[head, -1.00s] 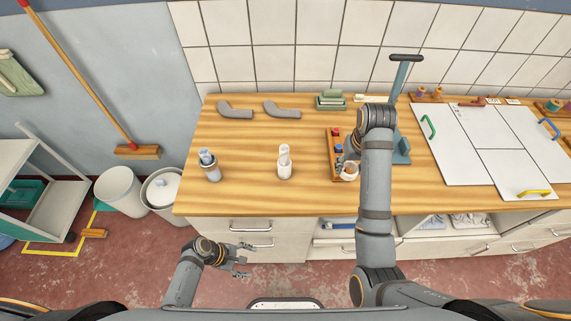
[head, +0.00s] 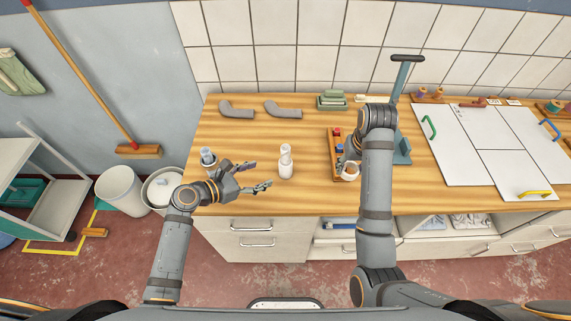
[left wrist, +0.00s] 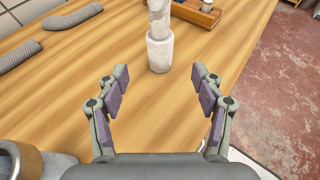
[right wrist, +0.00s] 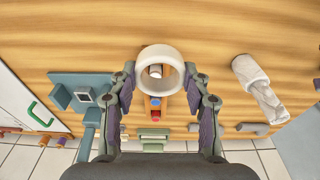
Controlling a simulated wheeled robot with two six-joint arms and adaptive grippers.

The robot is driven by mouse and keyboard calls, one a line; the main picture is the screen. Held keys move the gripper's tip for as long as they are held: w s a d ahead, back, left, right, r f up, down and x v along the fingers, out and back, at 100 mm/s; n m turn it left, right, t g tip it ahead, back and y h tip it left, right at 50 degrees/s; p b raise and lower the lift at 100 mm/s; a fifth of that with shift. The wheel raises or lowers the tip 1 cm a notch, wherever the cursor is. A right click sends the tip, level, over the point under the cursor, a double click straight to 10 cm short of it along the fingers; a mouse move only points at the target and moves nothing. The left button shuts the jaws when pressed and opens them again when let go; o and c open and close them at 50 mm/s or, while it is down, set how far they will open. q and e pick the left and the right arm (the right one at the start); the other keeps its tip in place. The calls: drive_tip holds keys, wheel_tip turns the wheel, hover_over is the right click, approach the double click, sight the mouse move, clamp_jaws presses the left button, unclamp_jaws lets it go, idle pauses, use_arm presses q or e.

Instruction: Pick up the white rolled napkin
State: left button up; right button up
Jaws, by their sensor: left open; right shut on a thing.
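The white rolled napkin (head: 285,153) stands upright on the wooden counter, with a narrow upper part and a wider white lower part. In the left wrist view the napkin (left wrist: 160,52) is straight ahead, its top cut off. My left gripper (head: 260,175) is open and empty, just left of the napkin and apart from it, fingers pointing toward it. My right gripper (right wrist: 160,76) is shut on a white ring (right wrist: 158,58), held near the wooden tray (head: 334,158). The ring also shows in the head view (head: 350,172).
A grey rolled napkin (head: 207,157) in a holder stands left, close to my left wrist. Two grey bent rolls (head: 283,110) lie at the back. A teal stand (head: 401,148) is beside my right arm.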

sight(282, 159)
use_arm(q)
drive_tip(key=x, duration=1.2)
drive_tip(key=shift+f, duration=0.1)
drive_tip(key=shift+s, duration=0.1)
drive_tip(key=c, duration=1.4)
drive_tip(key=shift+r, duration=1.95)
drive_tip(key=s+a, duration=0.3)
drive_tip(key=a, duration=0.1)
drive_tip(key=s+a, duration=0.4)
drive_tip(key=a, duration=0.1)
drive_tip(key=s+a, duration=0.4)
drive_tip(key=a, duration=0.1)
drive_tip(key=shift+a+f, duration=0.1)
drive_tip(key=shift+f, duration=0.05)
